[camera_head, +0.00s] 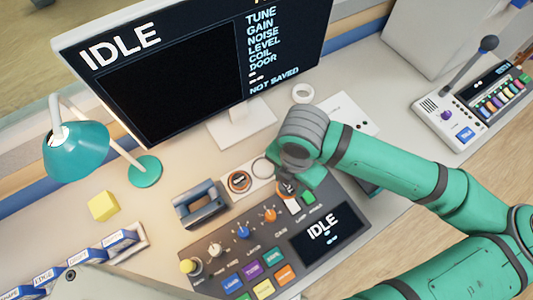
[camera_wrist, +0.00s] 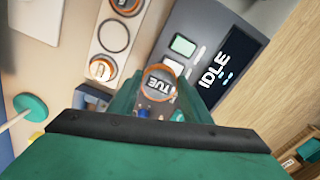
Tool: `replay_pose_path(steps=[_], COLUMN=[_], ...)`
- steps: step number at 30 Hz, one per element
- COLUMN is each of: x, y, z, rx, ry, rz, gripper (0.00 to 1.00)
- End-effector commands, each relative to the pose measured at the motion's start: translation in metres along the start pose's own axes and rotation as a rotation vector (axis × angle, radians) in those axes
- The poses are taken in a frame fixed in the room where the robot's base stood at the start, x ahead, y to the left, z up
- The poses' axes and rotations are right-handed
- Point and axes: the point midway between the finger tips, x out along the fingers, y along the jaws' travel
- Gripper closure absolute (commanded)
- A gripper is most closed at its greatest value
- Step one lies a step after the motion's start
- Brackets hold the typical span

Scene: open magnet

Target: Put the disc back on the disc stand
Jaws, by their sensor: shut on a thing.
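My gripper (camera_wrist: 160,96) is shut on a disc (camera_wrist: 160,79) with an orange rim and dark lettering on a grey face. In the head view my gripper (camera_head: 291,182) holds the disc (camera_head: 286,189) over the upper part of the control console. The disc stand (camera_wrist: 122,55) is a white strip with a row of round places. One end place holds an orange-rimmed disc (camera_wrist: 103,68), the middle ring (camera_wrist: 113,36) is empty, and a disc (camera_wrist: 127,4) shows at the far end. In the head view my gripper hides part of the stand (camera_head: 253,184).
The console (camera_head: 210,252) with knobs and coloured buttons lies below the stand. A grey-blue block-like device (camera_head: 201,204) sits left of the stand. The monitor (camera_head: 185,75) stands behind, with a white tape roll (camera_head: 303,93) beside it. A teal lamp (camera_head: 76,150) is at left.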

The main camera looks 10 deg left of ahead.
Motion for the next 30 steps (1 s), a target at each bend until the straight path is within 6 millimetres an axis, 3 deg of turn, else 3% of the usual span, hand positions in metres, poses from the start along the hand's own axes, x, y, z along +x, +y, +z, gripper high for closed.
replay_pose_path(steps=[11,18,30], x=[0.034,0.07,0.097], y=[0.067,0.102,0.124], z=[0.028,0.039,0.046], rx=[0.011,0.007,0.002], ry=[0.0,0.0,0.0], rz=[0.0,-0.001,0.0], gripper=[0.79,0.79,0.79])
